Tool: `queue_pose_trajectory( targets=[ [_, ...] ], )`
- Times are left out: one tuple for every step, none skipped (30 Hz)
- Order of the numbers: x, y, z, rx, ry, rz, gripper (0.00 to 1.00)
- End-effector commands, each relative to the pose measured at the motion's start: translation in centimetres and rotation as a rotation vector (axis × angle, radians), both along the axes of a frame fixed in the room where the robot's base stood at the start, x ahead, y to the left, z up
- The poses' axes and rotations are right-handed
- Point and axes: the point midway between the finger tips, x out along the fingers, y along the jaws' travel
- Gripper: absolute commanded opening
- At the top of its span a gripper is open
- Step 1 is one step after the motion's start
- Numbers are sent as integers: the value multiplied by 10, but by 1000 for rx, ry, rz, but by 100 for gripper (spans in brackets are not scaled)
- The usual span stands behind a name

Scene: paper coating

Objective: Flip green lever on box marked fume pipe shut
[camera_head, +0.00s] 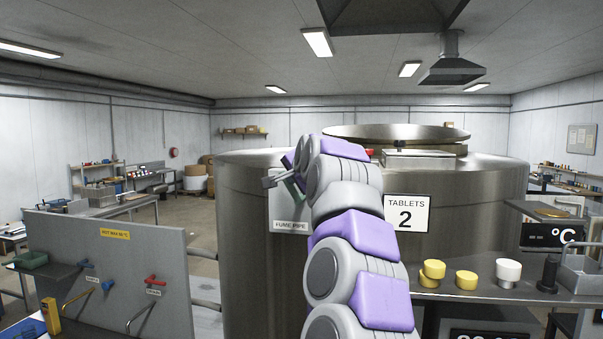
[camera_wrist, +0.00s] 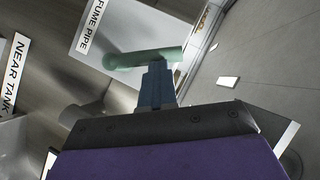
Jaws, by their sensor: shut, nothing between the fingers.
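The fume pipe box (camera_head: 282,215) is a light grey panel on the side of the large steel tank, left of my arm. Its label also shows in the wrist view (camera_wrist: 92,25). The green lever (camera_wrist: 145,57) lies roughly sideways across the wrist view, beside the label. In the head view a small part of the lever (camera_head: 294,189) shows, partly hidden by my arm. My gripper (camera_wrist: 157,68) is shut and empty, its dark fingertips at the lever's middle. They overlap it in the picture; I cannot tell whether they touch.
The steel tank (camera_head: 245,260) marked Tablets 2 fills the middle. A grey panel (camera_head: 150,270) with red and blue levers stands at left. A shelf at right holds yellow knobs (camera_head: 433,272) and a white one. A near tank label (camera_wrist: 14,75) is at the wrist view's left.

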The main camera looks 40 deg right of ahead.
Motion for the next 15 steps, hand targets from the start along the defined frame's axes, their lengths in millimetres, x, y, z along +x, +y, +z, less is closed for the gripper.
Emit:
queue_pose_trajectory(
  targets=[
    [4, 1, 3, -31, 31, -4, 0],
    [6, 2, 2, -50, 56, -3, 0],
    [8, 4, 0, -73, 88, -2, 0],
    [9, 5, 0, -93, 109, -2, 0],
    [10, 6, 0, -111, 128, -3, 0],
    [12, 8, 1, -136, 156, -3, 0],
    [13, 9, 0, -154, 177, -3, 0],
    [14, 10, -1, -172, 200, -3, 0],
    [17, 12, -2, -197, 230, -2, 0],
    [19, 13, -3, -215, 251, -2, 0],
    [20, 14, -4, -235, 273, -2, 0],
    [21, 16, -5, -259, 303, -2, 0],
    [22, 17, -6, -277, 325, -1, 0],
    [23, 18, -7, -294, 347, -1, 0],
    [25, 19, -8, -319, 374, -1, 0]
  ],
)
